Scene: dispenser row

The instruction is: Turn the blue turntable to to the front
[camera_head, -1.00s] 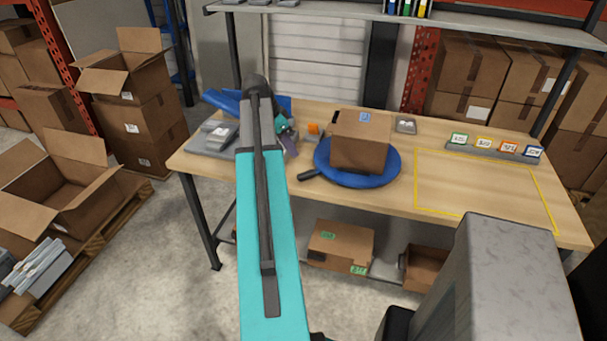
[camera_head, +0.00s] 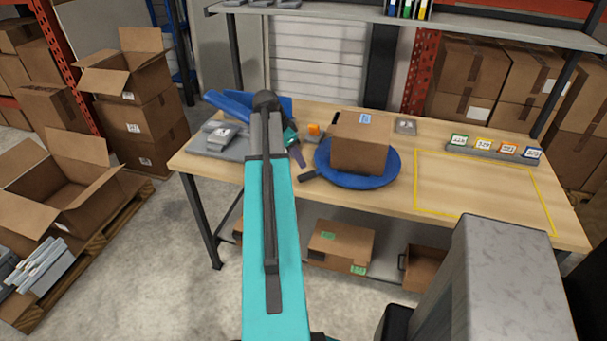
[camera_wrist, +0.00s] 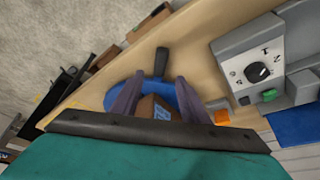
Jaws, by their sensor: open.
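The blue turntable (camera_head: 352,181) lies on the wooden table, with a cardboard box (camera_head: 361,145) standing on it. Its dark handle (camera_head: 307,177) points left in the head view. In the wrist view the turntable (camera_wrist: 120,97), its handle (camera_wrist: 161,62) and the box (camera_wrist: 158,108) show around and between my fingers. My gripper (camera_wrist: 160,78) is open and empty, with the handle ahead of the gap between its fingertips. In the head view my arm hides most of the gripper; one purple-grey finger (camera_head: 297,156) shows just left of the handle. I cannot tell its height above the table.
A grey device with a dial (camera_wrist: 262,70) stands left of the turntable, beside a small orange block (camera_head: 315,130). A yellow-outlined area (camera_head: 480,190) at right is clear. Coloured labels (camera_head: 495,146) line its back edge. A shelf (camera_head: 420,30) spans above the table.

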